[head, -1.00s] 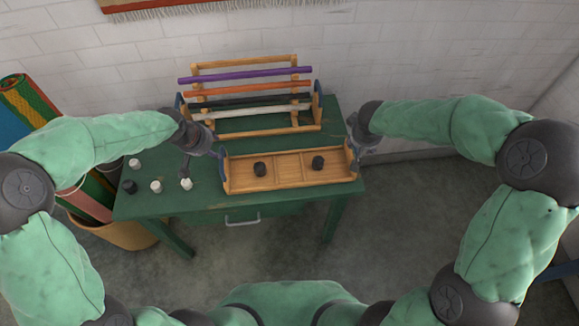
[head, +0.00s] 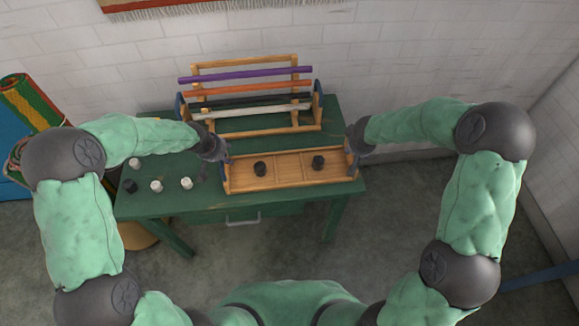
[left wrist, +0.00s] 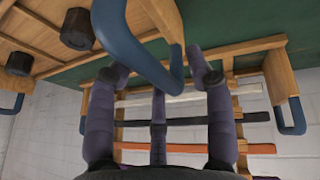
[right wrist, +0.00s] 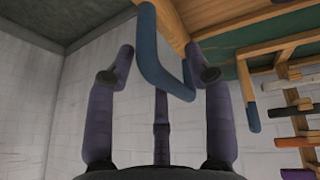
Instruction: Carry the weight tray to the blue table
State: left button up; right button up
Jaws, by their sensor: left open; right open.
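The weight tray (head: 285,187) is a shallow wooden tray with compartments, lying on the green table (head: 150,203). Two black weights, one at left (head: 260,169) and one at right (head: 318,162), sit in it. Each end has a blue handle. My left gripper (head: 222,155) is at the tray's left end; in the left wrist view its open fingers (left wrist: 160,72) stand on both sides of the blue handle (left wrist: 135,50). My right gripper (head: 352,150) is at the right end; in the right wrist view its open fingers (right wrist: 160,72) stand around the other handle (right wrist: 152,60). The blue table is not clearly identifiable.
A wooden rack (head: 290,62) with several coloured rods stands behind the tray. Several small white and black weights (head: 157,186) stand at the table's left. A rolled rug (head: 32,103) is at far left. Something blue (head: 535,278) shows at the right edge. Grey floor lies in front.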

pick_arm(q)
jog(key=shift+c, duration=0.3)
pick_arm(e)
jog(key=shift+c, duration=0.3)
pick_arm(q)
grip_shut()
pick_arm(e)
grip_shut()
pick_arm(q)
jog(key=shift+w+r, duration=0.1)
jog(key=shift+r, duration=0.15)
pick_arm(e)
jog(key=shift+r, duration=0.25)
